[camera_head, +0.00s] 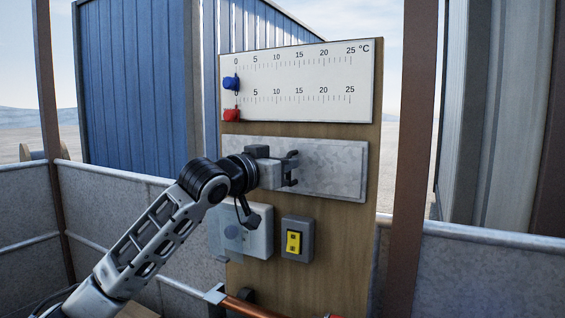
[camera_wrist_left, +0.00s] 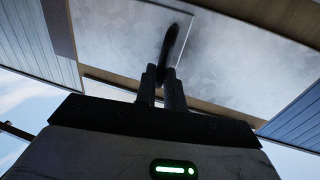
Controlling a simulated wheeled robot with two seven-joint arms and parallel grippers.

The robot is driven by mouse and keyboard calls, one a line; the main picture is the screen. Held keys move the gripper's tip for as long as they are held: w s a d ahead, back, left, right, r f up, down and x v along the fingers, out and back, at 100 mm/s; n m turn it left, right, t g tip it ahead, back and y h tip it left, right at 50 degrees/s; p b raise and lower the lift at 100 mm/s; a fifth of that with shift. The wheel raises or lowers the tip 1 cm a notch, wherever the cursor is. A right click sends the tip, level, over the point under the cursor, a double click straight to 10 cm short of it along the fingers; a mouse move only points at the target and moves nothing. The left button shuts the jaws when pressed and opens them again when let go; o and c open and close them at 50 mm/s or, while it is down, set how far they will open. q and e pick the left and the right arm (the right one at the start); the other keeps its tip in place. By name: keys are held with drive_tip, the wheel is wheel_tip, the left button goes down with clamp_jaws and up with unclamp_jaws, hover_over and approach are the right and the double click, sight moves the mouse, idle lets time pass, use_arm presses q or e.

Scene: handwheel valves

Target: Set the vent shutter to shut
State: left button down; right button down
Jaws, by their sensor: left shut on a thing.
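The vent shutter (camera_head: 335,165) is a grey metal plate across the middle of the wooden board. Its dark handle (camera_wrist_left: 169,42) stands out from the plate and shows in the wrist view between my fingers. My left gripper (camera_head: 289,172) is in front of the plate, with its fingers shut on the handle. The fingers also show in the wrist view (camera_wrist_left: 163,86). My wrist and arm hide the left part of the plate in the head view. I cannot tell whether any opening lies behind it. My right gripper is not in view.
The wooden board (camera_head: 340,235) carries a temperature scale panel (camera_head: 300,80) with blue (camera_head: 231,83) and red (camera_head: 231,115) markers above. Below are a pale box (camera_head: 258,238), a yellow switch (camera_head: 294,242) and a copper pipe (camera_head: 245,306). Brown posts (camera_head: 411,160) and metal railings stand around.

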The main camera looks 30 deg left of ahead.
use_arm(q)
drive_tip(key=shift+d+f, duration=0.1)
drive_tip(key=shift+d, duration=0.15)
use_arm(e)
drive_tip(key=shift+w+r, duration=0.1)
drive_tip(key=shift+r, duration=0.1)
use_arm(q)
drive_tip(key=c, duration=1.5)
unclamp_jaws()
drive_tip(key=shift+d, duration=0.1)
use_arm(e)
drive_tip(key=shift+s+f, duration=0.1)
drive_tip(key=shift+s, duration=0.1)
